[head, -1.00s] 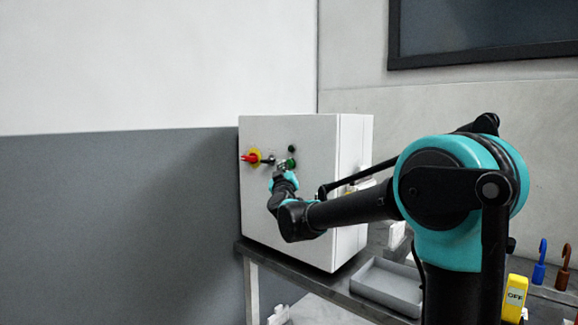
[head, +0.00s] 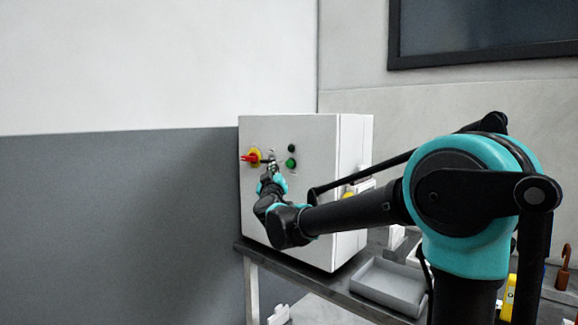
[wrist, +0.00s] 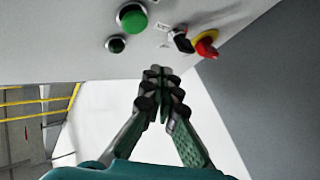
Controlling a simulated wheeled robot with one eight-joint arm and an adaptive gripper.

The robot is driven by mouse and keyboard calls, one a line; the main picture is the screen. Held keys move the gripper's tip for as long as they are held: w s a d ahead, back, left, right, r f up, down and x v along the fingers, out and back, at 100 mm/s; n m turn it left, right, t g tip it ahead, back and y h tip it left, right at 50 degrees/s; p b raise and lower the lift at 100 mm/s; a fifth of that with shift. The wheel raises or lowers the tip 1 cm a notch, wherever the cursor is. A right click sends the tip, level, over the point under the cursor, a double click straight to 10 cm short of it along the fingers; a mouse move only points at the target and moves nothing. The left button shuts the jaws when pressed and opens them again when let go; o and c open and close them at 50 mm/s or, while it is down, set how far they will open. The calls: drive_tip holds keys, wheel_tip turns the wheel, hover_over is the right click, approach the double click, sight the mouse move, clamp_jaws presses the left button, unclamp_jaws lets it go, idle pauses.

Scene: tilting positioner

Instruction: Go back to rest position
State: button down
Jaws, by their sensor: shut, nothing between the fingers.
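My gripper (head: 271,167) is in front of the white control box (head: 315,210), close to its front face, near the red and yellow switch (head: 252,157) and the green button (head: 291,163). In the wrist view my gripper (wrist: 160,72) is shut and empty, its fingertips together below the panel. That view also shows the green button (wrist: 132,17), a small black button (wrist: 116,44), a black selector knob (wrist: 183,40) and the red knob (wrist: 206,46). I cannot tell whether the fingertips touch the panel.
The box stands on a dark table (head: 330,283) with a grey tray (head: 390,286) to its right. A yellow object (head: 508,299) and a brown hook-shaped handle (head: 564,270) are at the lower right. A grey wall (head: 120,230) is at the left, with free space before it.

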idle(0.4)
drive_tip(key=s+d+f+g+y, duration=0.1)
drive_tip(key=s+d+f+g, duration=0.3)
drive_tip(key=f, duration=0.5)
drive_tip(key=s+d+f+g+y, duration=0.1)
drive_tip(key=s+d+f+g, duration=0.3)
drive_tip(key=f, duration=0.5)
drive_tip(key=s+d+f+g+y, duration=0.2)
drive_tip(key=s+d+f, duration=0.4)
drive_tip(key=f, duration=0.3)
drive_tip(key=s+d+f+m+g+h, duration=0.3)
drive_tip(key=s+d+f, duration=0.5)
drive_tip(key=s, duration=0.3)
drive_tip(key=s+d+f+m+g+h, duration=0.2)
drive_tip(key=s+d+f+m+g, duration=0.1)
drive_tip(key=s+d+f, duration=0.5)
drive_tip(key=s+f+g, duration=0.1)
drive_tip(key=s+f, duration=0.1)
drive_tip(key=s, duration=0.1)
drive_tip(key=shift+f+m+h, duration=0.3)
drive_tip(key=shift+f+h, duration=0.1)
drive_tip(key=c, duration=2.3)
unclamp_jaws()
drive_tip(key=shift+a, duration=0.1)
